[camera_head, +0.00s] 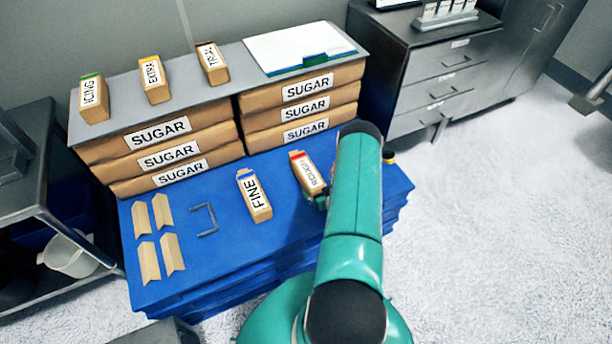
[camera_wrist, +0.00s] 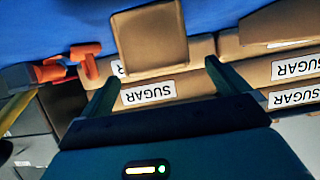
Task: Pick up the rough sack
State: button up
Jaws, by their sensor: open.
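The rough sack (camera_head: 308,174) is a small brown packet with a red top and a white ROUGH label. It stands on the blue stack, right of the FINE sack (camera_head: 255,196). My gripper (camera_head: 321,201) is beside its lower right side in the head view, mostly hidden by my arm. In the wrist view my gripper (camera_wrist: 160,72) is open, fingers spread wide. A plain brown packet face, which looks like the rough sack (camera_wrist: 150,38), lies between and beyond the fingertips. I cannot tell whether a finger touches it.
Large sugar sacks (camera_head: 165,139) are stacked behind under a grey board (camera_head: 222,104) with three more small sacks. Folded brown pieces (camera_head: 150,262) and a grey handle (camera_head: 203,220) lie left on the blue stack (camera_head: 220,255). An orange object (camera_wrist: 84,60) shows left in the wrist view.

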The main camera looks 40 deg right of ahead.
aim_at(315, 182)
jog(key=x, duration=0.6)
jog(key=shift+w+d, duration=0.1)
jog(key=shift+w, duration=0.1)
jog(key=c, duration=1.6)
jog(key=shift+r, duration=0.15)
jog(key=shift+c, duration=0.9)
